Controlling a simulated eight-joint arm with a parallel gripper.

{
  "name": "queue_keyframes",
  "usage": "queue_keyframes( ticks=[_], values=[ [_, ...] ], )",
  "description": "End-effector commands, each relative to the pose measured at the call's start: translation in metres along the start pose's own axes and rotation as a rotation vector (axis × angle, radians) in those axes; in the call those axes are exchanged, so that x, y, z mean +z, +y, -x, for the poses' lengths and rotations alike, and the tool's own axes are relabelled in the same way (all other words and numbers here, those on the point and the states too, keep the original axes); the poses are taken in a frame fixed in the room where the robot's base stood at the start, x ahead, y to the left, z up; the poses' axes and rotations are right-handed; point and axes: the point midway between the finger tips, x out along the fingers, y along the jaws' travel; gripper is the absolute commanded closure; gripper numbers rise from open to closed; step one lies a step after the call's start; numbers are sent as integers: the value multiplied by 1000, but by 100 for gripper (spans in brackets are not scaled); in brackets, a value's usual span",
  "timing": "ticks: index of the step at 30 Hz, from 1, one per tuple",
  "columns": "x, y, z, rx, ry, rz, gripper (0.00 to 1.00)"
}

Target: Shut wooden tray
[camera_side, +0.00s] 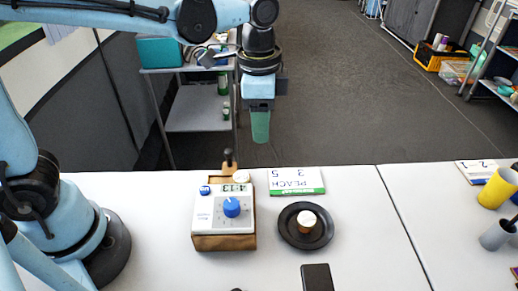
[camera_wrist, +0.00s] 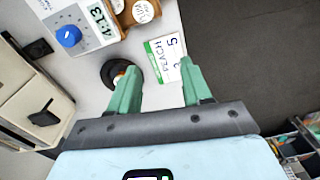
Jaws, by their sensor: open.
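A wooden tray (camera_side: 214,178) sticks out from the far side of a wooden box (camera_side: 224,243) with a white timer panel on top, a blue dial and a 4:13 display. A dark knob (camera_side: 229,158) shows at the tray's far end. The tray also shows at the top of the wrist view (camera_wrist: 121,14), holding small round-topped items and partly cut off. My gripper (camera_side: 260,140) hangs fingers down, above and beyond the table's far edge, to the right of the tray and apart from it. Its green fingers (camera_wrist: 160,75) are spread with nothing between them.
A PEACH card (camera_side: 296,181) and a black plate (camera_side: 288,233) with a small white-topped cup (camera_side: 307,220) lie right of the box. A black phone-like object (camera_side: 317,277) lies at the near edge. A grey cart (camera_side: 198,108) stands behind.

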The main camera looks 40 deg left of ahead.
Motion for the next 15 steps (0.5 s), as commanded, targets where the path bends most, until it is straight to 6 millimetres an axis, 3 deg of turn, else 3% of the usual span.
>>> queue_keyframes(
  ticks=[15],
  values=[
    [-58,70,-11,-23,33,-783,52]
  ],
)
